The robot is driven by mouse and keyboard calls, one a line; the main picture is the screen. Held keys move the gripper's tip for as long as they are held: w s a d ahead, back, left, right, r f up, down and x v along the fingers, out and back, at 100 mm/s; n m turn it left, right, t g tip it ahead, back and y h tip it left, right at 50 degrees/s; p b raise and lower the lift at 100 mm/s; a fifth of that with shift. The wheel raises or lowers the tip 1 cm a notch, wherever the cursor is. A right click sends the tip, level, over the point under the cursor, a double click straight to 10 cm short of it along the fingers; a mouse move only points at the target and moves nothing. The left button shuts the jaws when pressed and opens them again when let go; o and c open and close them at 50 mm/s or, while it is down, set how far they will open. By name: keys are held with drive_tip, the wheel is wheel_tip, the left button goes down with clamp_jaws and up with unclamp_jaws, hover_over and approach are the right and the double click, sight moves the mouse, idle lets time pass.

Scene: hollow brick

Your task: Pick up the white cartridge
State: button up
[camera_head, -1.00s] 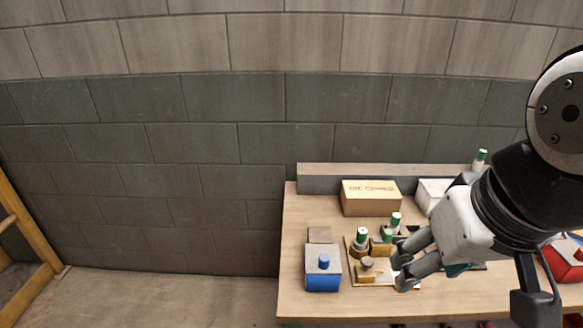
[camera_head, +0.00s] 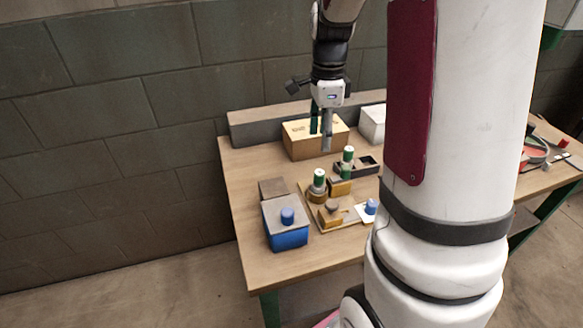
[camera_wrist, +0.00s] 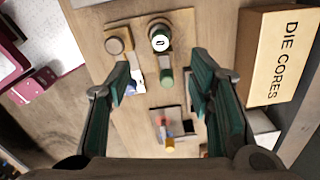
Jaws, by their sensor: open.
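I cannot tell which is the white cartridge. In the wrist view a round white top (camera_wrist: 159,38) shows above the fingertips' line, with a green cylinder (camera_wrist: 166,77) below it. My gripper (camera_head: 321,130) points down, open and empty, above the bench in front of the tan box. In the wrist view its two green fingers (camera_wrist: 161,80) are spread wide, with nothing between the pads.
The tan "DIE CORES" box (camera_head: 306,143) stands close behind my gripper; it is at right in the wrist view (camera_wrist: 268,55). A white box (camera_head: 373,122) is beside it. A blue box with a knob (camera_head: 287,235) stands front left. My white column hides the bench's right part.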

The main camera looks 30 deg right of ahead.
sight(319, 172)
drive_tip(key=f+b, duration=0.1)
drive_tip(key=f, duration=0.7)
drive_tip(key=shift+d, duration=0.2)
drive_tip(key=shift+a+f+b, duration=0.1)
drive_tip(key=shift+f+b, duration=0.25)
drive_tip(key=shift+f, duration=2.7)
clamp_jaws()
